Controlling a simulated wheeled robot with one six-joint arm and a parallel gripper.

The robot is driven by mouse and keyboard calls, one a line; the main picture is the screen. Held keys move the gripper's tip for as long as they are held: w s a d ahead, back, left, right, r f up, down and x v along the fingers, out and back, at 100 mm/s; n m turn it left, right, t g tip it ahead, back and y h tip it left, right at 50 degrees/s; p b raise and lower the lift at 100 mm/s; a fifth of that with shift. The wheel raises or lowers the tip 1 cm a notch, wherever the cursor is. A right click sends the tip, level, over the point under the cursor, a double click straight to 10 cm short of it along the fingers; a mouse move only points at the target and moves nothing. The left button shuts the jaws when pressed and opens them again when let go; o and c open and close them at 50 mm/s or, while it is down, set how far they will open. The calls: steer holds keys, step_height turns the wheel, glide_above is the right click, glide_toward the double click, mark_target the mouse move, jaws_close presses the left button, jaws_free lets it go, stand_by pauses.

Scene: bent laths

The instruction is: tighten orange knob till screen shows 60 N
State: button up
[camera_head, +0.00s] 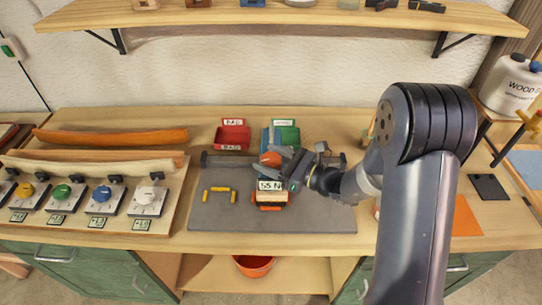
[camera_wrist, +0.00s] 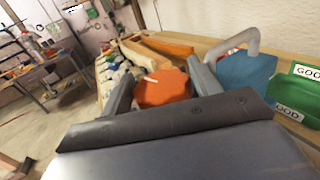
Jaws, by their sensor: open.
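The orange knob (camera_head: 270,159) sits on the fixture in the middle of the bench. In the wrist view the knob (camera_wrist: 163,88) lies between the two fingers of my gripper (camera_wrist: 156,84), with a pale mark on its top. My gripper (camera_head: 283,160) is open around the knob, and the fingers come in from the right. I cannot tell whether either finger touches it. The screen (camera_head: 270,185) just in front of the knob reads 55 N.
A red bin (camera_head: 233,136) and a green bin (camera_head: 287,136) stand behind the fixture, with a blue block beside the green one. Several coloured knobs on plates and curved laths (camera_head: 110,136) fill the left side. Yellow pieces lie on the grey mat (camera_head: 325,217).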

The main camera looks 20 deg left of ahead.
steer(key=c, duration=0.7)
steer(key=shift+a+f+t+b, duration=0.15)
steer(key=shift+t+b, duration=0.15)
steer(key=shift+b, duration=0.3)
steer(key=shift+m+t+b, duration=0.45)
steer(key=shift+m+t, duration=0.05)
steer(key=shift+t, duration=0.1)
steer(key=o, duration=0.7)
steer(key=b+v, duration=0.2)
steer(key=v, duration=0.9)
steer(key=shift+r+b, duration=0.3)
steer(key=shift+r, duration=0.1)
